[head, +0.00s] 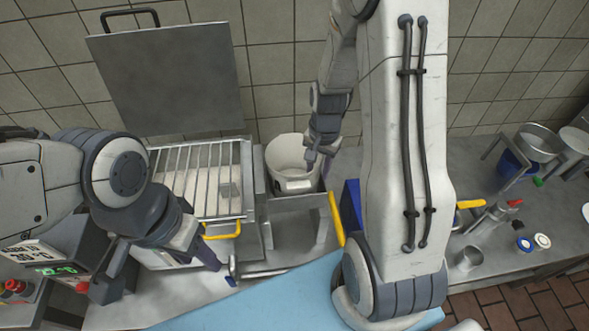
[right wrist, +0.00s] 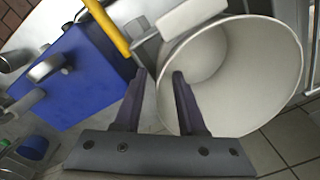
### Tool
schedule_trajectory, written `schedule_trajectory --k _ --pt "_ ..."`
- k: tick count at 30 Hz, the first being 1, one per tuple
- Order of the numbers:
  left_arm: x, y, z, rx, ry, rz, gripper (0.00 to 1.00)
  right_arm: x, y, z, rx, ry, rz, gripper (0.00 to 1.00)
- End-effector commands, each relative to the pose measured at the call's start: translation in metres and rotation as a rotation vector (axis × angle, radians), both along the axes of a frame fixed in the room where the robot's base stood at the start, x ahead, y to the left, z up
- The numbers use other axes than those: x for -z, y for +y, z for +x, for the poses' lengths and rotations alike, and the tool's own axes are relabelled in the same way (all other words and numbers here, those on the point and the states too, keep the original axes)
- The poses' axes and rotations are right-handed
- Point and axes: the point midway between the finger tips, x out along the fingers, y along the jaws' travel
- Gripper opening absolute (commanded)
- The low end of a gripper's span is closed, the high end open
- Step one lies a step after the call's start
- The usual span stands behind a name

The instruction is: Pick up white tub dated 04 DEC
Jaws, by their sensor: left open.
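A white tub (head: 292,152), open and empty-looking, stands upright on a metal stand by the tiled wall. A small label shows low on its front, but I cannot read a date. My right gripper (head: 322,158) is at the tub's right rim. In the right wrist view, the tub (right wrist: 240,75) fills the right side. The right gripper's fingers (right wrist: 158,82) are apart, one over the tub's mouth and one outside the rim. My left gripper (head: 208,256) is open and empty in front of the slatted metal unit, away from the tub.
The slatted metal unit (head: 205,175) with its raised lid (head: 170,70) stands left of the tub. A blue box (head: 351,203) and yellow handle (head: 337,218) are to the right. Steel pots and small lids occupy the right counter. A light blue board (head: 270,300) lies in front.

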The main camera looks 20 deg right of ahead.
Motion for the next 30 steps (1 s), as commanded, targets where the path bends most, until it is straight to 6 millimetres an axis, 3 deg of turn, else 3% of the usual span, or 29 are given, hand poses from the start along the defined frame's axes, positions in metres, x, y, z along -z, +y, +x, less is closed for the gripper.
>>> schedule_trajectory --k 10,11,13,14,30 --pt "-0.0014 0.0 -0.0001 0.0 0.0 0.0 0.5 0.0091 0.0005 0.0002 -0.001 -0.001 0.0 0.4" --pt "-0.0014 0.0 -0.0001 0.0 0.0 0.0 0.5 0.009 0.0005 0.0002 -0.001 -0.001 0.0 0.32" --pt "-0.0014 0.0 -0.0001 0.0 0.0 0.0 0.5 0.009 0.0006 0.0001 -0.001 -0.001 0.0 0.05" --pt "-0.0014 0.0 -0.0001 0.0 0.0 0.0 0.5 0.0089 0.0006 0.0001 -0.001 -0.001 0.0 0.0" --pt "-0.0015 0.0 0.0 0.0 0.0 0.0 0.5 0.0085 0.0005 0.0002 -0.001 -0.001 0.0 0.0"
